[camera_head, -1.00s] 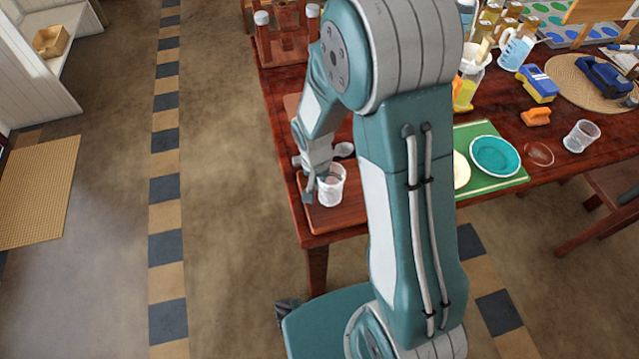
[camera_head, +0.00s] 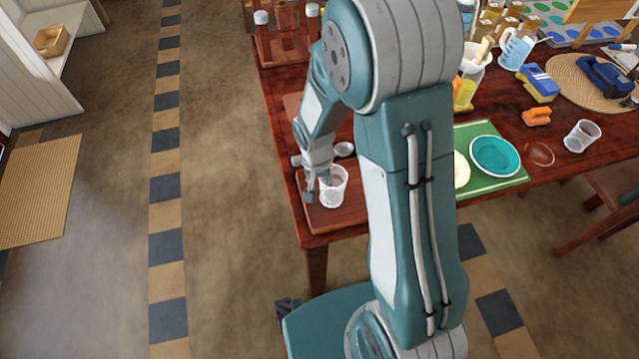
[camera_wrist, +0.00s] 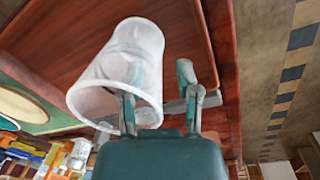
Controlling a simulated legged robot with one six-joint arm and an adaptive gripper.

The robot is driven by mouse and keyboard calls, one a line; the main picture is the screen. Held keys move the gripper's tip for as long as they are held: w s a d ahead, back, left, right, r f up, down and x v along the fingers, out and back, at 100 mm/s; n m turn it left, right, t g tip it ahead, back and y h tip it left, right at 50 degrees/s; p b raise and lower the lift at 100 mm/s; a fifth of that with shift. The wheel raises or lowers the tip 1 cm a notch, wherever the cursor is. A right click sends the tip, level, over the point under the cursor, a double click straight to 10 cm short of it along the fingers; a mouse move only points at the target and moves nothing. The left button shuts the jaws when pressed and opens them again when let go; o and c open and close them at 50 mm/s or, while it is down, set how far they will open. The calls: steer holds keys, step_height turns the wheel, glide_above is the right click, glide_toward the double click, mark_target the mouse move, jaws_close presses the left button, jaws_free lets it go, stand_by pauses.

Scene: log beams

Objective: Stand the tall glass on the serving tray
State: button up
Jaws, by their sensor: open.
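A clear tall glass (camera_head: 335,190) stands upright on the brown wooden serving tray (camera_head: 345,219), near the table's left front corner. My gripper (camera_head: 318,187) is open and low over the tray, at the glass's left side. In the wrist view the glass (camera_wrist: 105,70) lies left of centre, on the reddish-brown tray (camera_wrist: 190,25). One finger of my gripper (camera_wrist: 158,88) overlaps the glass's mouth and seems to reach inside it; the other finger is apart, to the right of the glass. I cannot tell whether the near finger touches the wall.
A small pale bowl (camera_head: 344,149) sits behind the glass. To the right are a green board (camera_head: 505,183) with a teal bowl (camera_head: 494,156), an orange item (camera_head: 537,117) and another clear glass (camera_head: 581,136).

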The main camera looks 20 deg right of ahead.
step_height(320, 180, up, 11)
steer(key=s+d+r+n+t, duration=0.3)
steer(key=s+r+t, duration=0.3)
steer(key=s+r, duration=0.9)
step_height(320, 180, up, 3)
steer(key=shift+s+f+n+y, duration=0.15)
steer(key=shift+n+y, duration=0.25)
steer(key=shift+n, duration=0.4)
